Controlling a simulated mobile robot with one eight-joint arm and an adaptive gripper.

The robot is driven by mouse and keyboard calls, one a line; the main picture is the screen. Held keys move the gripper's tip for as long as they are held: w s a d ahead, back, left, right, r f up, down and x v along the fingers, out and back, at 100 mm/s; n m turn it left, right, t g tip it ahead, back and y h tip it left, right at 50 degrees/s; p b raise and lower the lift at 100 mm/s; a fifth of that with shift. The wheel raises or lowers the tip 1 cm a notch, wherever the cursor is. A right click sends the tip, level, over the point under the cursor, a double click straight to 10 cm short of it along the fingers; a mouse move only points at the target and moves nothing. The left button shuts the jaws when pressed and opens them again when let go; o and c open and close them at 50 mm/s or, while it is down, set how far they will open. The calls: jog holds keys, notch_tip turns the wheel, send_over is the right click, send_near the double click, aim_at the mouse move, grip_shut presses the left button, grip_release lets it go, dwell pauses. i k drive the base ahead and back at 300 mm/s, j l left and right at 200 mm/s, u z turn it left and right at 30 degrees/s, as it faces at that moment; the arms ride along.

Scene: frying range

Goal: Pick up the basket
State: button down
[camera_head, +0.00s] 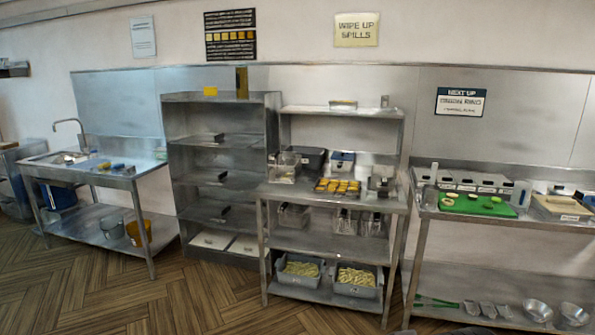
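Several basket-like containers stand on the middle steel rack, and I cannot tell which one the task means. A wire-sided basket (284,168) sits at the left of its worktop. Under the worktop are a grey basket or bin (293,216) on the left and two small wire baskets (345,222) (373,225) side by side on the right. On the bottom shelf, two grey tubs (299,270) (356,283) hold pale fries. All are small in the picture, so handles and mesh are unclear. My gripper is not in view.
The rack's worktop (280,190) also bears a tray of golden food (338,187). A tall shelf unit (220,170) and sink table (90,170) stand left. A right table holds a green board (478,204). The wooden floor (130,290) in front is clear.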

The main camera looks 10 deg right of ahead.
aim_at(285, 167)
jog(key=i+j, duration=0.1)
jog(key=i, duration=0.45)
jog(key=i+j, duration=0.15)
jog(key=i, duration=0.35)
jog(key=i+j+z, duration=0.1)
jog(key=i, duration=0.45)
jog(key=i+j, duration=0.15)
jog(key=i, duration=0.35)
jog(key=i+j, duration=0.2)
jog(key=i, duration=0.35)
jog(key=i+j+z, duration=0.1)
jog(key=i, duration=0.4)
